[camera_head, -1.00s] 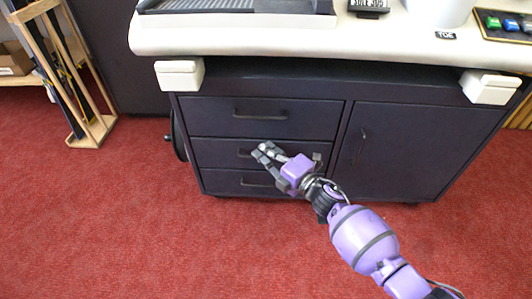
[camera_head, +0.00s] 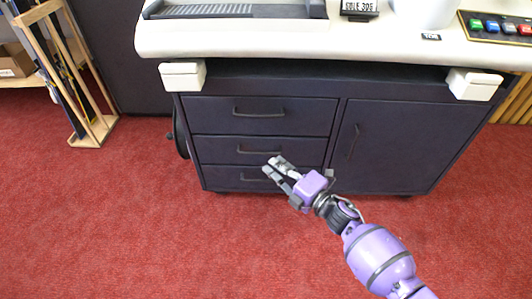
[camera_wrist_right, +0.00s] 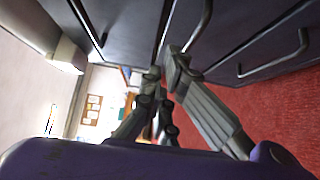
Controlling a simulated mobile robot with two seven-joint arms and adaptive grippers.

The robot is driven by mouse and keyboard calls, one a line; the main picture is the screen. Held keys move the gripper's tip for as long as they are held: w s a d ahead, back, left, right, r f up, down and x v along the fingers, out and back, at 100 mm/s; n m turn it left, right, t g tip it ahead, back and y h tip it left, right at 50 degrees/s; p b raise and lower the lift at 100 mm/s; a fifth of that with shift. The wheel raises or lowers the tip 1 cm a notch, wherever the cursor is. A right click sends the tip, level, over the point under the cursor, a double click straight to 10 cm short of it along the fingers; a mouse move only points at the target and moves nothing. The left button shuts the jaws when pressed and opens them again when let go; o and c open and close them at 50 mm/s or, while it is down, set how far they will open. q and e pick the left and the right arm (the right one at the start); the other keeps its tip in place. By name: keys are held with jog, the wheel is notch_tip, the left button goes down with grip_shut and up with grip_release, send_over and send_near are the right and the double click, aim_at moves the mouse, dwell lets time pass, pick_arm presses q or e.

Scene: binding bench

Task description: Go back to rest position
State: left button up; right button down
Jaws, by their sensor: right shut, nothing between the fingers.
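My right gripper (camera_head: 275,168) is in front of the lower drawers of the dark cabinet (camera_head: 400,140), shut and empty. Its fingers also show in the right wrist view (camera_wrist_right: 165,75), close together with nothing between them. The cabinet's three drawers at the left all look closed, and so does the door at the right. The gripper overlaps the bottom drawer (camera_head: 225,178) in the head view and looks apart from its handle, though the exact gap is hard to tell. My left gripper is not in view.
A pale worktop (camera_head: 400,45) juts over the cabinet, with a dark tray (camera_head: 240,10), a small sign (camera_head: 359,8) and a panel of coloured buttons (camera_head: 500,27). A wooden rack (camera_head: 95,130) stands at the left. Red carpet (camera_head: 150,235) in front is clear.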

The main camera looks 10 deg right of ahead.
jog(key=p+v, duration=0.1)
jog(key=v, duration=0.3)
jog(key=shift+s+d, duration=0.15)
jog(key=shift+s, duration=0.15)
